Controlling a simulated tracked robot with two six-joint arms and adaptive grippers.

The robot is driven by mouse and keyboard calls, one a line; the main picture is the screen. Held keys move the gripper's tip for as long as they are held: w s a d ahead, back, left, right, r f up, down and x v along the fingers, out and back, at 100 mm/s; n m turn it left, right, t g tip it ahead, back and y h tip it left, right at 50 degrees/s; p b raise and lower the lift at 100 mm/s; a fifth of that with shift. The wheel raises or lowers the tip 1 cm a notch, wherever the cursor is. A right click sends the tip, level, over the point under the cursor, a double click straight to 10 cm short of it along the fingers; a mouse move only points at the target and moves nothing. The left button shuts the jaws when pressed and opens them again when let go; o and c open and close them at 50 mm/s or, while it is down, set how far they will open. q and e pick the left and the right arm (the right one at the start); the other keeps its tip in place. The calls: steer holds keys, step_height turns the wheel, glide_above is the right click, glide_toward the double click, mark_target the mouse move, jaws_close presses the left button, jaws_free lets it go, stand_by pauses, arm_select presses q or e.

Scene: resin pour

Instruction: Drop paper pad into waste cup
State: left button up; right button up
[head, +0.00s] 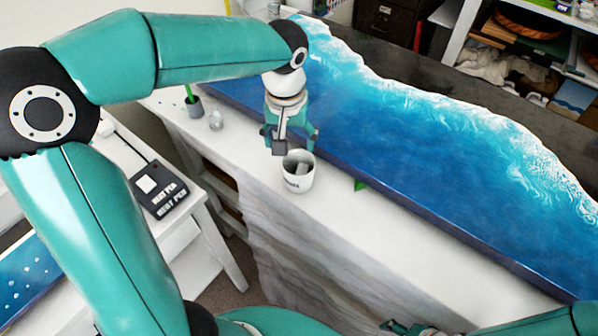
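The white waste cup (298,184) with dark lettering stands upright on the white table, beside the blue resin slab. Pale, paper-like pieces show inside its mouth; I cannot tell whether one of them is the paper pad. My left gripper (294,144) points down just above the cup's back rim. Its fingers are spread apart and I see nothing held between them. My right gripper (408,328) shows only in part at the bottom edge, and its fingers cannot be made out.
The blue and white resin slab (430,160) fills the table to the right. A small dark pot (194,107) with a green stick and a clear small vessel (216,120) stand left of my gripper. A side stand holds a black box (160,190).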

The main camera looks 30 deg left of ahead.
arm_select(q)
step_height(320, 180, up, 12)
steer(key=s, duration=0.1)
steer(key=shift+d, duration=0.35)
stand_by(0.4)
steer(key=shift+s+f, duration=0.15)
